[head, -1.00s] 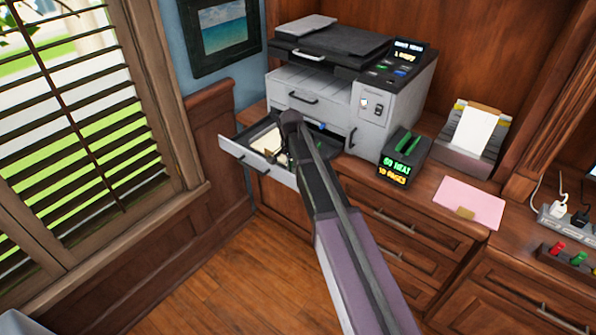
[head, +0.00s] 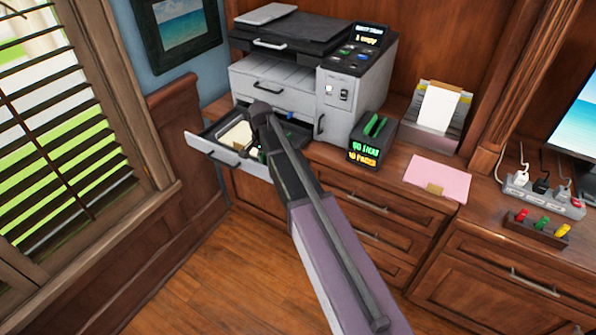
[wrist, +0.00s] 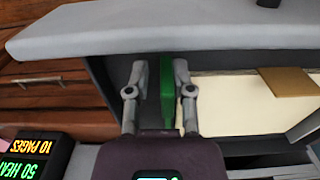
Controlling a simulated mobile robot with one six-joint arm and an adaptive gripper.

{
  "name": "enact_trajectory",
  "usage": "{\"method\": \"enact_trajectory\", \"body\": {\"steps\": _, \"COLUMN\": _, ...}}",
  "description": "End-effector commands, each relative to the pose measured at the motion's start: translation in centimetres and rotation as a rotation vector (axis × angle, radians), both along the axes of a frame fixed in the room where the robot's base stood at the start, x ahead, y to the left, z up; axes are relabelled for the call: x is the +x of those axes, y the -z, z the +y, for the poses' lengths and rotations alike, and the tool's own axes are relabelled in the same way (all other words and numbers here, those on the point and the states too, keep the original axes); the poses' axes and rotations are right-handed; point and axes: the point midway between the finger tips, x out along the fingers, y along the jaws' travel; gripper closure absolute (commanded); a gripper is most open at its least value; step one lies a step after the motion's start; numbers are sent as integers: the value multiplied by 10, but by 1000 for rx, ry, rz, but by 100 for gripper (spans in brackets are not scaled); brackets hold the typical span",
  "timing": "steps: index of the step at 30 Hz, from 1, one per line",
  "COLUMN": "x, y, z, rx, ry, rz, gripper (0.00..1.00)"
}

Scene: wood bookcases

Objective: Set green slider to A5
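The green slider (wrist: 167,95) stands in the pulled-out paper tray (wrist: 97,75), seen in the wrist view beside the cream paper (wrist: 235,105). My gripper (wrist: 160,68) is open, with one finger on each side of the slider. A gap shows between the left finger and the slider; the right finger is close to it, and I cannot tell if it touches. In the head view the tray (head: 228,156) sticks out of the printer's lower front, and my arm hides most of the gripper and slider. No A5 mark is readable.
The grey printer (head: 275,75) stands on the wooden counter. A black display box (head: 372,140), a pink sheet (head: 437,178) and a paper holder (head: 437,112) are to its right. The window (head: 60,130) is at the left; open floor lies below the tray.

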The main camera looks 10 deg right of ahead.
Motion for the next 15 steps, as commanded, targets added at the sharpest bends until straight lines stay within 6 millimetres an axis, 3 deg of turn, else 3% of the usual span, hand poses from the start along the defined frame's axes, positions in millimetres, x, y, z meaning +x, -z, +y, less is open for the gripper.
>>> {"method": "enact_trajectory", "body": {"steps": 6, "x": -21, "y": 0, "z": -19, "rx": -1, "ry": 2, "rz": 1, "gripper": 71}}
{"method": "enact_trajectory", "body": {"steps": 15, "x": -17, "y": -29, "z": -17, "rx": -1, "ry": 0, "rz": 1, "gripper": 71}}
